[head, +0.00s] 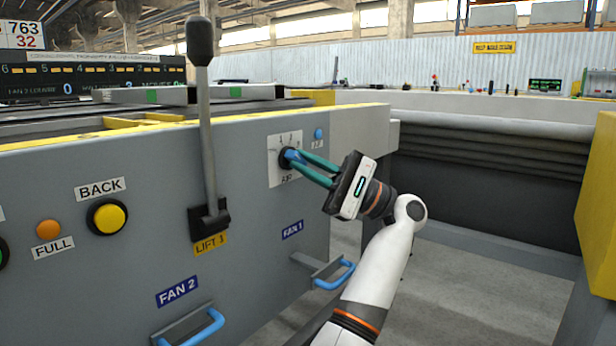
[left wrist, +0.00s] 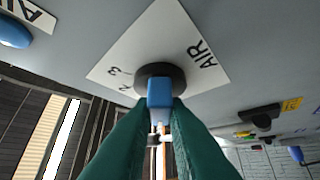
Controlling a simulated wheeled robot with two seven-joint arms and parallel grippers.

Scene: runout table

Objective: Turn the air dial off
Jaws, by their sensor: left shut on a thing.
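The air dial (head: 284,156) has a black round base and a blue grip, on a white plate marked AIR with numbers, on the grey panel's right part. In the left wrist view the dial's black base (left wrist: 150,74) and blue grip (left wrist: 160,88) are at the centre, by the numbers and the word AIR. My left gripper (head: 292,157) has green fingers shut on the blue grip; its fingertips also show in the left wrist view (left wrist: 161,106). The fingers partly hide the dial in the head view, and I cannot tell which number it points to. My right gripper is not in view.
On the same panel are a tall black-knobbed LIFT 3 lever (head: 206,140), a yellow BACK button (head: 108,217), an orange FULL lamp (head: 48,230) and blue handles at FAN 1 (head: 335,277) and FAN 2 (head: 200,330). Open floor lies right of the panel.

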